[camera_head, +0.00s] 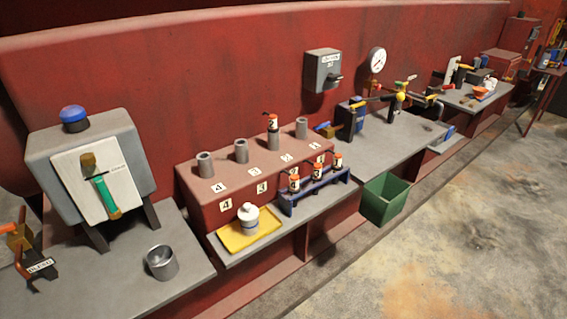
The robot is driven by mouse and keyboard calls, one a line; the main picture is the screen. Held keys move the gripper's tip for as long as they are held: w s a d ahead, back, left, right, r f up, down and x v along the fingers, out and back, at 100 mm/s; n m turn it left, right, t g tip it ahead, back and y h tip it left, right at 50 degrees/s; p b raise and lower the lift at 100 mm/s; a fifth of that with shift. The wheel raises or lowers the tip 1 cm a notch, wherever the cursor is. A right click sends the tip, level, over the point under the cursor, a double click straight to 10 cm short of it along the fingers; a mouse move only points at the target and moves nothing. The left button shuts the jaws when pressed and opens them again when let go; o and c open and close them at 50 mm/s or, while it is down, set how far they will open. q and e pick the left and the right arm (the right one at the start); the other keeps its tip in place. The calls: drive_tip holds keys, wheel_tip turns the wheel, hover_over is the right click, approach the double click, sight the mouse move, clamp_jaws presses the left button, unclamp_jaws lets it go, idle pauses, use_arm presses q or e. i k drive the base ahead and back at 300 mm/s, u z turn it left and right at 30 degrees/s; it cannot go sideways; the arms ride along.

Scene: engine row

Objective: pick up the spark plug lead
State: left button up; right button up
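Spark plug leads show as small white-bodied pieces with orange tops and black numbers. One lead (272,123) stands upright on a grey post of the red engine block (240,183). Three more stand in a blue rack (312,196) in front of the block: a near lead (294,184), a middle lead (318,171) and a far lead (338,160). The other grey posts, such as the left post (205,164), are bare. Number tags sit on the block's top and front. Neither of my grippers is in view.
A white bottle (248,216) stands on a yellow tray (252,236) left of the rack. A metal cup (161,263) and a grey switch box (92,170) are at left. A green bin (384,200) hangs at the bench front. The floor at right is clear.

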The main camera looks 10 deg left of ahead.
sight(317, 176)
drive_tip(key=z, duration=0.45)
drive_tip(key=k, duration=0.6)
drive_tip(key=z, duration=0.6)
drive_tip(key=i, duration=0.9)
drive_tip(key=u, duration=0.7)
drive_tip(key=i, duration=1.05)
drive_tip(key=u, duration=0.9)
